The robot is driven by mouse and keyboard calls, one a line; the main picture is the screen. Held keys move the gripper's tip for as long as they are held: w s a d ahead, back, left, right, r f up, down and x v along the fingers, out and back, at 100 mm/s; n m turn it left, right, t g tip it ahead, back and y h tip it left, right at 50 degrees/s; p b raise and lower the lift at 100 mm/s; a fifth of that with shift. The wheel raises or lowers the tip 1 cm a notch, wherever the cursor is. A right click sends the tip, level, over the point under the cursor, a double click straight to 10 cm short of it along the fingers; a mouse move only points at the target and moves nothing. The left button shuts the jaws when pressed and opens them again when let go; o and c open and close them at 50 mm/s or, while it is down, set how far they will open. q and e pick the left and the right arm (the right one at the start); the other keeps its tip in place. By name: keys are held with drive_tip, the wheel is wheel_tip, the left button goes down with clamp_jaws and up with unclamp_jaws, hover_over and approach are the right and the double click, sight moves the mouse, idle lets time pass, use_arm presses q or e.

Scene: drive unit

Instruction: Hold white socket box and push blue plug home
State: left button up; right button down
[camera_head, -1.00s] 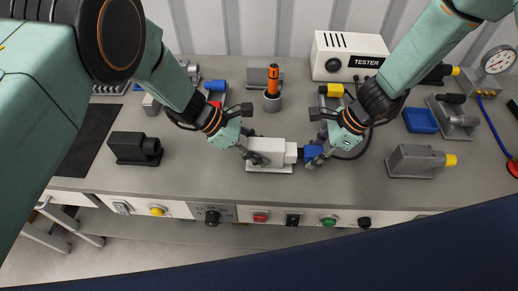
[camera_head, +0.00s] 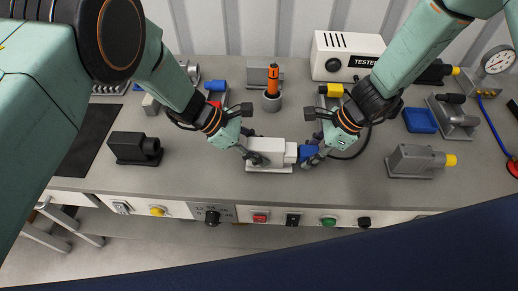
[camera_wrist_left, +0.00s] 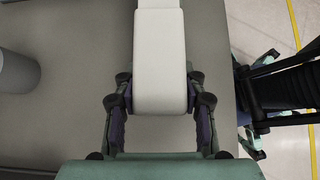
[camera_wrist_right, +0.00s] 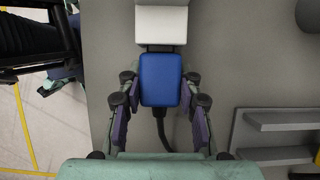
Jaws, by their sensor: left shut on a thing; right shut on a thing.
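The white socket box (camera_head: 270,150) sits on its base plate on the bench, near the front middle. My left gripper (camera_head: 252,153) is shut on its left end; the left wrist view shows the box (camera_wrist_left: 160,60) between both fingers. The blue plug (camera_head: 306,153) is at the box's right end. My right gripper (camera_head: 314,155) is shut on the plug. In the right wrist view the plug (camera_wrist_right: 161,80) lies between the fingers, in line with the white box (camera_wrist_right: 161,25), with a thin dark and pale band between them. A black cable leaves the plug's rear.
The tester box (camera_head: 348,55) stands at the back. An orange-handled tool (camera_head: 272,78) stands in a grey holder behind the socket box. A grey motor with a yellow end (camera_head: 415,160) is to the right, a black block (camera_head: 132,147) to the left. Switches line the bench front.

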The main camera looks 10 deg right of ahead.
drive_tip(key=shift+a, duration=0.25)
drive_tip(key=c, duration=0.8)
unclamp_jaws()
drive_tip(key=shift+v, duration=6)
use_arm(q)
drive_tip(key=o, duration=1.3)
